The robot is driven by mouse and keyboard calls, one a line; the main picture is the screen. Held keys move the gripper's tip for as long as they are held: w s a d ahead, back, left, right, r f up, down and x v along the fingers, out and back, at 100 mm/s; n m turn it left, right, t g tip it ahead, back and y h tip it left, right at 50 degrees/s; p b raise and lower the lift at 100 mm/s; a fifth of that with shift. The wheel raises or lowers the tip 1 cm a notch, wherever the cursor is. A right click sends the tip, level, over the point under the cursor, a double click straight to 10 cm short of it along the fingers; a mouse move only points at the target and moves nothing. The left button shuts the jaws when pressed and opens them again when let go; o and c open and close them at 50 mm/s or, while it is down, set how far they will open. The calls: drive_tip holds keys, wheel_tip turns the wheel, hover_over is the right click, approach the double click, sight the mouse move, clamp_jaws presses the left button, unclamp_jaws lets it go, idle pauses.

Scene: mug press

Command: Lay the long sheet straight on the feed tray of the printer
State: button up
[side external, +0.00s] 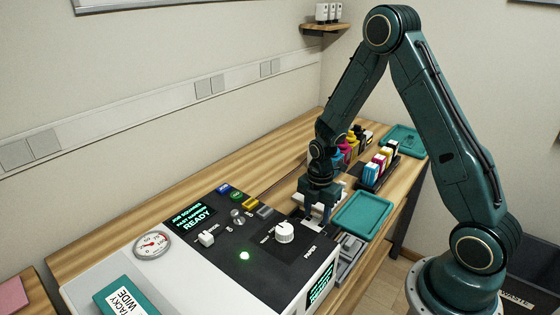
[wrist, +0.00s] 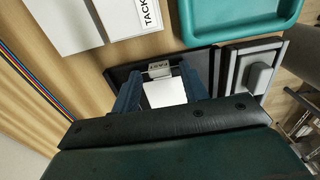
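My gripper (side external: 318,217) points down beside the right end of the printer (side external: 225,245). In the wrist view its two blue fingers (wrist: 162,82) stand apart, one on each side of a white sheet-like piece (wrist: 166,94). I see no clear grip on this piece. The piece lies over a dark flat holder (wrist: 120,74). Its near end is hidden by my gripper, so I cannot tell its length or whether it is the long sheet. I cannot make out the printer's feed tray for certain.
A teal tray (side external: 362,215) lies right of my gripper; it also shows in the wrist view (wrist: 240,38). A grey fixture (wrist: 257,72) stands close to the right finger. White stacks (wrist: 65,25) lie to the left, one by a TACK label (wrist: 148,14). Ink bottles (side external: 380,162) stand behind.

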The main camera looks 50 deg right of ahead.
drive_tip(key=shift+r, duration=0.15)
wheel_tip(320, 180, up, 12)
idle(0.9)
drive_tip(key=shift+a+r, duration=0.1)
idle(0.4)
drive_tip(key=s+a+r+m+t, duration=0.1)
drive_tip(key=s+a+r+m, duration=0.25)
drive_tip(key=r, duration=0.25)
drive_tip(key=s+a+r+m+t, duration=0.2)
drive_tip(key=s+r+m, duration=0.15)
drive_tip(key=r, duration=0.25)
drive_tip(key=s+a+r+m+t, duration=0.1)
drive_tip(key=s+a+r+m, duration=0.1)
drive_tip(key=s+m, duration=0.3)
drive_tip(key=s+a+r+m+t, duration=0.1)
drive_tip(key=s+a+r+m, duration=0.1)
drive_tip(key=s+m, duration=0.4)
drive_tip(key=shift+s+a+r+t, duration=0.3)
drive_tip(key=shift+s+a+r, duration=0.05)
drive_tip(key=shift+r, duration=0.15)
